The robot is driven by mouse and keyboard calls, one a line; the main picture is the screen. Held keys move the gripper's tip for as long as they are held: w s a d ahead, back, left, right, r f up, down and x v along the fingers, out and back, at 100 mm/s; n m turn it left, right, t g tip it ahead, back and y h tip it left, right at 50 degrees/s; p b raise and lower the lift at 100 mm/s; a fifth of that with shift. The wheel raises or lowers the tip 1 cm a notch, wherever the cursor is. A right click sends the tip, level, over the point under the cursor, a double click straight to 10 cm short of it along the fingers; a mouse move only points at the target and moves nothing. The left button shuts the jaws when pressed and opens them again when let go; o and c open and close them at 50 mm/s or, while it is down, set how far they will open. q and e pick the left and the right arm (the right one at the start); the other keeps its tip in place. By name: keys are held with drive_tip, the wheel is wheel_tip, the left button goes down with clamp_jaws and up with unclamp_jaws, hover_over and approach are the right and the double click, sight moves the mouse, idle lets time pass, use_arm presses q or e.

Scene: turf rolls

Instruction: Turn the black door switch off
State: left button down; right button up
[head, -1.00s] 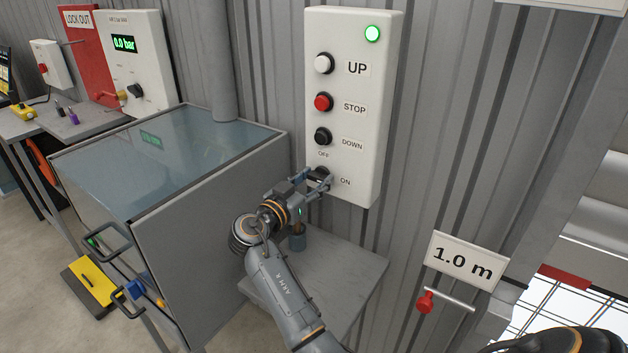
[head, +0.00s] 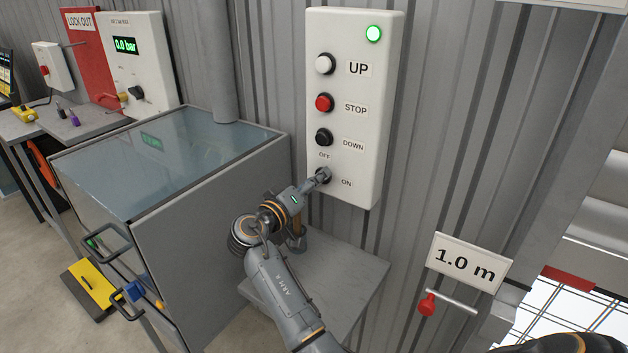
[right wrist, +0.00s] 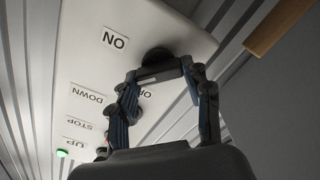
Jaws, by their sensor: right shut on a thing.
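The black door switch (head: 325,175) is the lowest control on the white wall panel (head: 352,40), between the OFF label (head: 324,155) and the ON label (head: 346,182). My right gripper (head: 319,178) is shut on the switch, its fingers seen edge-on and covering much of the knob. In the right wrist view the gripper (right wrist: 160,76) reaches to the dark knob (right wrist: 157,56), near the ON label (right wrist: 115,39). The OFF label is partly hidden there. The knob's exact pointing direction is hidden. My left gripper is not in view.
Above the switch are the black DOWN (head: 324,137), red STOP (head: 324,102) and white UP (head: 325,64) buttons and a lit green lamp (head: 373,34). A glass-topped cabinet (head: 215,195) stands left. A small grey table (head: 345,270) is below.

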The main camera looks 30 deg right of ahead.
drive_tip(key=shift+w+n+p, duration=0.1)
drive_tip(key=shift+n+p, duration=2)
drive_tip(key=shift+n, duration=2.2)
drive_tip(key=o, duration=1)
drive_tip(key=shift+o, duration=0.8)
drive_tip(key=shift+d+f, duration=0.1)
drive_tip(key=v, duration=0.7)
drive_tip(key=shift+a, duration=0.3)
drive_tip(key=shift+f, duration=0.1)
